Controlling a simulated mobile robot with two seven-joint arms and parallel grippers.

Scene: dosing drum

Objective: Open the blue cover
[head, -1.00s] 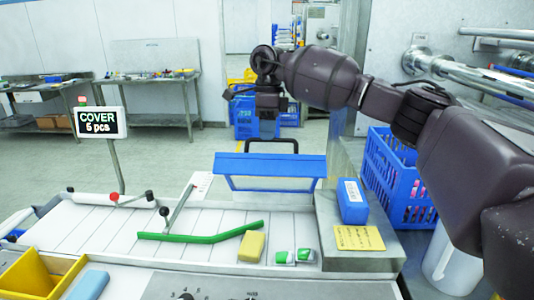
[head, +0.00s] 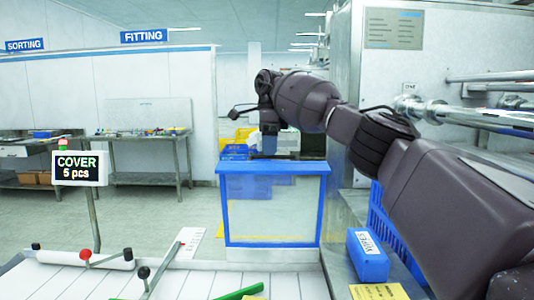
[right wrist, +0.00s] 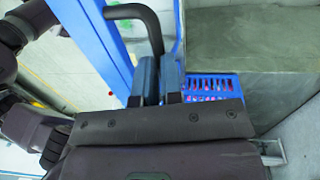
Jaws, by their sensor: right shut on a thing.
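The blue cover (head: 270,168) is a blue frame around a clear panel. It stands steeply raised at the far side of the work surface in the head view. Its blue edge (right wrist: 95,40) also crosses the upper left of the right wrist view. My right gripper (head: 268,143) is at the cover's top edge, shut on the cover's black handle. In the right wrist view, the bent black handle (right wrist: 150,25) runs down to the blue fingers (right wrist: 159,80). The fingers partly hide the grip. My left gripper is not in view.
A blue wipes box (head: 367,256) and a yellow note (head: 379,292) lie on the grey ledge at right. A blue crate (head: 385,225) stands behind my right arm. A display sign (head: 80,168) reads "COVER 5 pcs". Red and black knobs (head: 86,254) rise at left.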

